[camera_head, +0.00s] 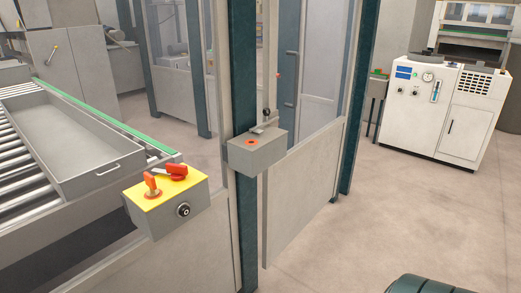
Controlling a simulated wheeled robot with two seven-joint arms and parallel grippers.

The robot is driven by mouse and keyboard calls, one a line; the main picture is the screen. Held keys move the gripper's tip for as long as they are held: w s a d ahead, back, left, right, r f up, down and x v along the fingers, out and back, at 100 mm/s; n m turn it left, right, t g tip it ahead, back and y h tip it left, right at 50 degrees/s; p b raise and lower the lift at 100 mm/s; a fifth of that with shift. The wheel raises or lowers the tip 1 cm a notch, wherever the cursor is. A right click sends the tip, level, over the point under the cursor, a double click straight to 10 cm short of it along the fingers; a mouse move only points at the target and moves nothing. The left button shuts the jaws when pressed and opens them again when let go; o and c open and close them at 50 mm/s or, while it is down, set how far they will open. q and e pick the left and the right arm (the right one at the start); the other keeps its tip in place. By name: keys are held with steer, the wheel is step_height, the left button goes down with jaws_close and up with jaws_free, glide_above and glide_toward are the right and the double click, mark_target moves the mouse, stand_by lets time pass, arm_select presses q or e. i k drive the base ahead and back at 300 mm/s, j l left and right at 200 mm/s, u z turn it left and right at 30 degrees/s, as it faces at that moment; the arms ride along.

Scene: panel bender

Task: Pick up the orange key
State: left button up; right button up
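Two orange items sit on the yellow top of a grey control box (168,205) at the left front. One orange piece (152,185) stands upright on a round orange base, like a key or switch handle. The other orange piece (178,169) lies at the back of the top, with a dark part beside it. They are close together, and I cannot tell whether they touch or which one is the orange key. A round black knob (183,210) is on the box front. Neither of my grippers is in view.
A roller conveyor (25,180) carrying a grey tray (85,180) runs along the left. A dark post (243,80) and fence panel (303,195) stand right of the box, with a small grey box (262,155) on the post. Open floor lies at right, before a white cabinet (430,110).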

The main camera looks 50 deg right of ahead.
mark_target(150, 180)
steer(key=i, duration=0.5)
steer(key=z, duration=1.65)
